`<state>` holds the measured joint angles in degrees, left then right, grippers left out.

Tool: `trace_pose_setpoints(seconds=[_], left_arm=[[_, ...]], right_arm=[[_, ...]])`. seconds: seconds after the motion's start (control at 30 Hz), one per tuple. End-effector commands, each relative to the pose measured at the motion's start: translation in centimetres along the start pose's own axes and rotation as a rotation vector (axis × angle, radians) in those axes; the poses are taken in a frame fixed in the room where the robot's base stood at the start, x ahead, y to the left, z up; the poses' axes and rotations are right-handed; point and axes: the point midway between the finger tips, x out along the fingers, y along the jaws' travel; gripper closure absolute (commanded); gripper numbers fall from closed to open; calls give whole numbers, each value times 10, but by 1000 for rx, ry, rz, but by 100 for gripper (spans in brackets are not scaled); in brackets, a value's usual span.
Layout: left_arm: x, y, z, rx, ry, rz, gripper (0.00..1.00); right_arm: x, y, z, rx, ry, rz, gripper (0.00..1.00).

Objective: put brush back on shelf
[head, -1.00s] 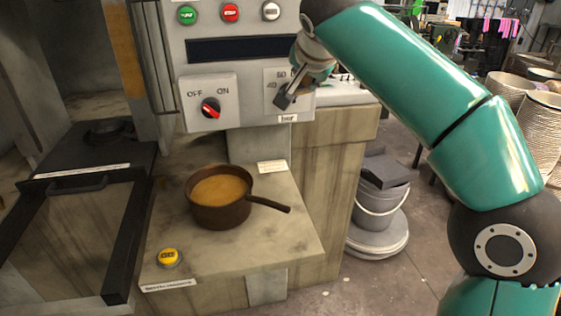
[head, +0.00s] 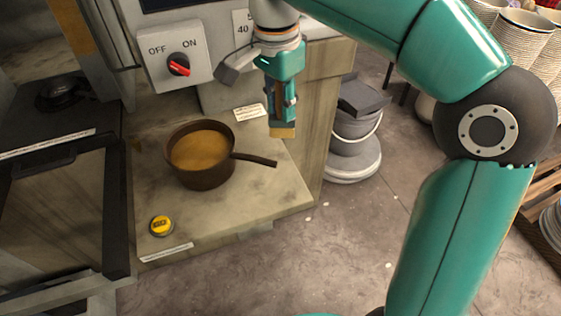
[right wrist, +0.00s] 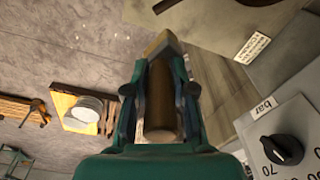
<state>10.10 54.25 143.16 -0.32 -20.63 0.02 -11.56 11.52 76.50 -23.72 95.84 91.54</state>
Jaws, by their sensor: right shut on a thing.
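My right gripper (head: 281,100) is above the right part of the worktop in the head view, pointing down. It is shut on the brush (head: 282,132), whose tan end sticks out below the fingers. In the right wrist view, the gripper (right wrist: 160,95) has its two fingers on either side of the brush's brown handle (right wrist: 160,105), with the pale brush end beyond the fingertips. No shelf can be made out for certain. My left gripper is not in view.
A brown pot (head: 205,175) with tan contents stands on the worktop (head: 270,200), its handle pointing right toward the brush. A yellow button (head: 161,225) is near the front edge. The switch panel (head: 175,55) is behind. Grey buckets (head: 355,130) stand on the floor at right.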

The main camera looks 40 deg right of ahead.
Motion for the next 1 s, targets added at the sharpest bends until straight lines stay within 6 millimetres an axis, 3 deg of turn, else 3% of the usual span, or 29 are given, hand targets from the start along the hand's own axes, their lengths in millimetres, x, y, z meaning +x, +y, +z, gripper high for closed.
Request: trace_pose_setpoints(seconds=[0.03,0.2,0.4,0.67,0.9,1.0], left_arm=[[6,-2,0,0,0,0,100],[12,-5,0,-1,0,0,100],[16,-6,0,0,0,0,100],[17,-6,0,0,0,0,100],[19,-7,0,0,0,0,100],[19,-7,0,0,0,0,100]], right_arm=[[18,0,3,-5,0,5,100],[63,-2,8,-12,1,5,100],[101,-3,11,-13,0,2,100],[120,-4,13,-14,1,0,100],[152,-4,15,-15,1,1,100],[154,-5,16,-15,1,-2,100]])
